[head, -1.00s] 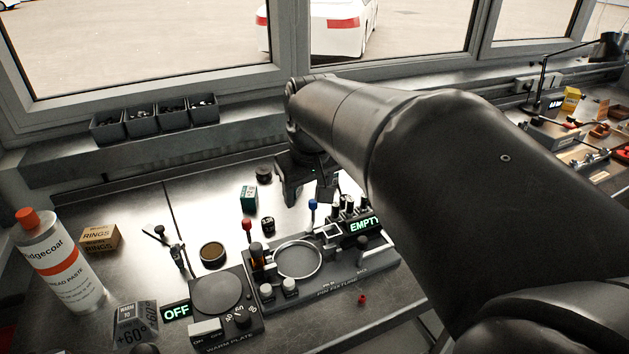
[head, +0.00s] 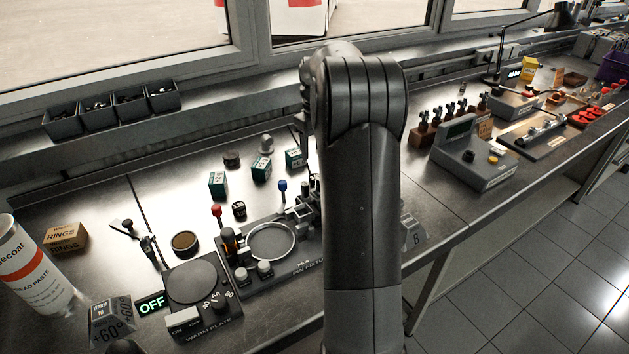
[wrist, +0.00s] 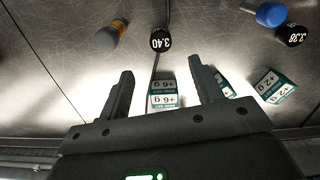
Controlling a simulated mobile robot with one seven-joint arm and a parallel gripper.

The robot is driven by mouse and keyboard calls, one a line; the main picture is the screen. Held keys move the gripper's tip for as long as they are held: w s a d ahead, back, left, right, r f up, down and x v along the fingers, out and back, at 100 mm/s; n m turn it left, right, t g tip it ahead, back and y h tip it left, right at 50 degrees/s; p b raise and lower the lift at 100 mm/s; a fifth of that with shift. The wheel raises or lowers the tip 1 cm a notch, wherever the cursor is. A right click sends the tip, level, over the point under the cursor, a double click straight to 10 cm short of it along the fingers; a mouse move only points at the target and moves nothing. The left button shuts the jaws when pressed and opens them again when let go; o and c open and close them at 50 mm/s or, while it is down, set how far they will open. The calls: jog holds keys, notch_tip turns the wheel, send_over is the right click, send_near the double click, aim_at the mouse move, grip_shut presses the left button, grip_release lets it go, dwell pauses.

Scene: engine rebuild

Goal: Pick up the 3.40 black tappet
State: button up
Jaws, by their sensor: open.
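The 3.40 black tappet (wrist: 160,40) stands on the metal bench in the wrist view, its round top with white "3.40" showing upside down. My gripper (wrist: 161,70) is open and empty, and in the picture the tappet appears just beyond the fingertips, between their lines. They do not touch it in view; the height gap is hard to tell. A similar black tappet marked 3.38 (wrist: 292,36) stands to the right. In the head view my arm covers the gripper and the 3.40 tappet does not show clearly.
A "+6 g" box (wrist: 163,95) shows between my fingers and a "+2 g" box (wrist: 275,86) farther right. The fixture (head: 272,242) and warm plate (head: 191,284) stand in front.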

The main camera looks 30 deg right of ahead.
aim_at(315, 176)
notch_tip(315, 176, down, 11)
jog(key=shift+w+r, duration=0.1)
dwell(0.5)
jog(key=shift+c, duration=0.4)
jog(key=c, duration=1)
